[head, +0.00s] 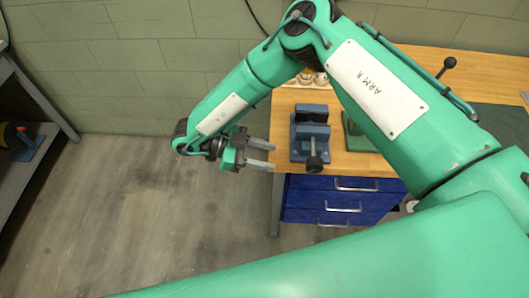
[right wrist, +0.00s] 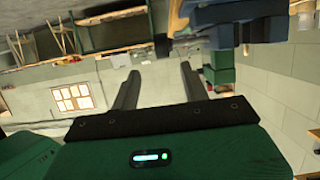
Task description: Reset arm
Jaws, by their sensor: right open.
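My right arm is a green arm marked "ARM R" that reaches across the upper right of the head view and bends down to the left. My right gripper (head: 272,156) is at the left edge of the workbench, beside the blue vise. Its two grey fingers point right and stand apart, with nothing between them. In the right wrist view the two dark fingers (right wrist: 158,85) are spread and empty. My left gripper is not in view.
A blue vise (head: 310,138) stands on the wooden workbench (head: 350,163) close to the right gripper. Blue drawers (head: 335,203) are below the bench top. A grey shelf (head: 30,150) stands at far left. The floor (head: 140,220) between is clear.

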